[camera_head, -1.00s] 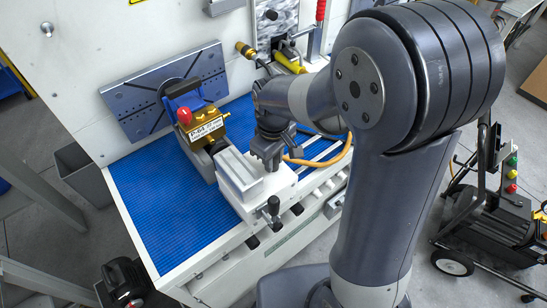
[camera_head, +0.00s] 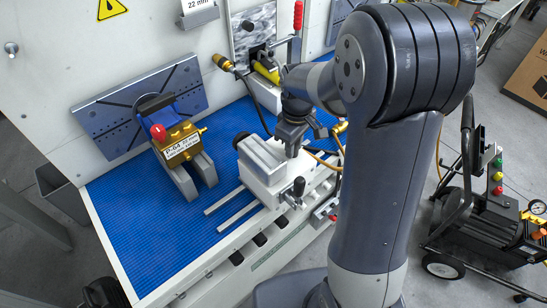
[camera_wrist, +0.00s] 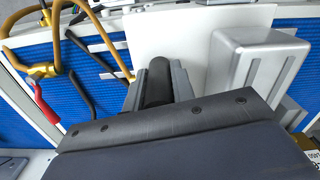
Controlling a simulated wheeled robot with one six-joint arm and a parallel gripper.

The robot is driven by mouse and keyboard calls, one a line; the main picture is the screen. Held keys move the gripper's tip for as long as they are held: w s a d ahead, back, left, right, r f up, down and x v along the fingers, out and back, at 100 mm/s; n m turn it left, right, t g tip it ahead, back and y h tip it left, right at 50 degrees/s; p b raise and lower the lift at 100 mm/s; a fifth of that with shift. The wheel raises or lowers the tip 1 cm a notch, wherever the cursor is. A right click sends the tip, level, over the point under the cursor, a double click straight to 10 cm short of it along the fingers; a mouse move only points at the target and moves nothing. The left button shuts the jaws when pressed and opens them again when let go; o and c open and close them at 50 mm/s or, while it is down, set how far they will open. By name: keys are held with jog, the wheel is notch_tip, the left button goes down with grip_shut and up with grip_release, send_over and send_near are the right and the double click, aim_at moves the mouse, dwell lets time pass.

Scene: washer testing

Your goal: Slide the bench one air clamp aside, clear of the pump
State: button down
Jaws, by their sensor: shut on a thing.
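The air clamp (camera_head: 262,157) is a white carriage with a silver block and black knobs, standing on pale rails at the right of the blue bench mat. My gripper (camera_head: 292,148) is at its right rear side. In the wrist view, my gripper (camera_wrist: 157,88) is shut on a dark upright post or handle (camera_wrist: 158,72) next to the clamp's white plate and silver block (camera_wrist: 265,62). The brass pump (camera_head: 182,143), with a P-64 label and red knob, sits in a grey cradle to the left. A clear gap of blue mat separates clamp and pump.
Two bare rails (camera_head: 238,209) run left of the clamp. A slotted grey plate (camera_head: 140,105) stands behind the pump. A yellow hose, a red-handled lever (camera_head: 298,18) and a gauge panel are behind my gripper. A wheeled compressor cart (camera_head: 490,215) stands on the floor at right.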

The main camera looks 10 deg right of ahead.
jog(key=w+d, duration=0.6)
jog(key=d, duration=0.3)
jog(key=shift+w+d+p, duration=0.15)
jog(key=shift+p, duration=0.15)
jog(key=shift+r, duration=0.1)
jog(key=c, duration=1.2)
grip_release()
jog(key=shift+d, duration=0.1)
notch_tip(320, 180, up, 11)
jog(key=shift+f+b, duration=0.15)
jog(key=shift+b, duration=0.5)
